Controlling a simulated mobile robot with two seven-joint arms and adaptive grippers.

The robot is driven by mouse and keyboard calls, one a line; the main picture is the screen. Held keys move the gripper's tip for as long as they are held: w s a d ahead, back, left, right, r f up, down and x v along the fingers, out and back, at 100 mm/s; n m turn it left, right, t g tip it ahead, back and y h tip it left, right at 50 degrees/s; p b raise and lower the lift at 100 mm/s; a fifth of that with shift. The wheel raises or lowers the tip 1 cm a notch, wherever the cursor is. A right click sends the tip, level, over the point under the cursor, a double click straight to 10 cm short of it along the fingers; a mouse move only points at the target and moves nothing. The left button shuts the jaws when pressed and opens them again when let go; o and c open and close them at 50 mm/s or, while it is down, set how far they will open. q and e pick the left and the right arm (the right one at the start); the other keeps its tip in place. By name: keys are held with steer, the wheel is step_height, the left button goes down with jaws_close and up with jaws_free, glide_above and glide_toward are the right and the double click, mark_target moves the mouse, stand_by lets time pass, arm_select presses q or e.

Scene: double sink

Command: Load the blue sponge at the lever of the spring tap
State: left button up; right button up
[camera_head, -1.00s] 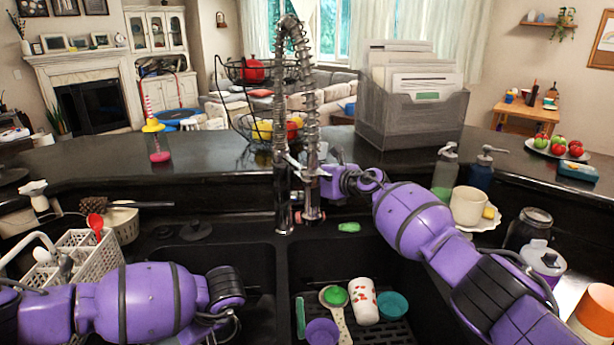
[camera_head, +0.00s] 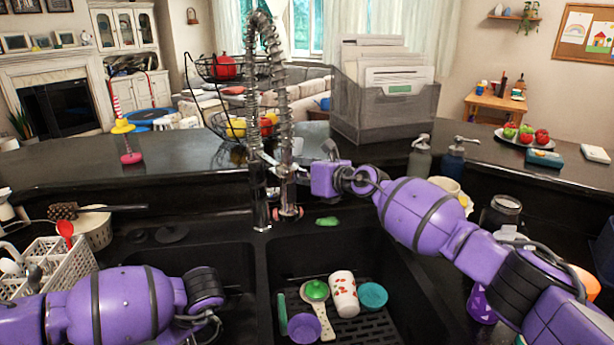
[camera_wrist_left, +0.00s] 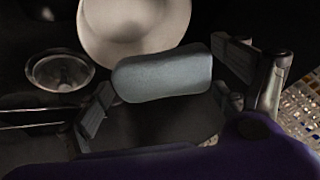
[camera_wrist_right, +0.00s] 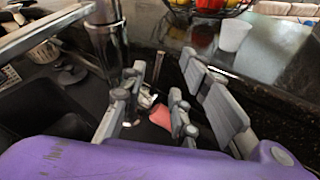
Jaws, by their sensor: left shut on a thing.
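The blue sponge (camera_wrist_left: 163,75), grey-blue in this light, is between the fingers of my left gripper (camera_wrist_left: 168,88), which is shut on it. In the head view the left arm's hand end is over the left basin, and the sponge is hidden. The spring tap (camera_head: 284,110) stands upright behind the sinks, its spray head hanging on the right. My right gripper (camera_wrist_right: 172,92) is open and empty beside the tap, its fingers at the spray head's right. A reddish tap end (camera_wrist_right: 161,117) shows beyond the fingers. I cannot make out the lever clearly.
The right basin holds a patterned cup (camera_head: 343,293), a purple cup (camera_head: 304,328), a teal bowl (camera_head: 373,296) and a green-headed spoon. A white utensil basket (camera_head: 62,268) stands left. A file box (camera_head: 385,110) stands on the raised counter. A pale round dish (camera_wrist_left: 135,30) lies beyond the sponge.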

steer(key=v, duration=0.6)
steer(key=shift+s, duration=0.3)
steer(key=shift+d, duration=0.15)
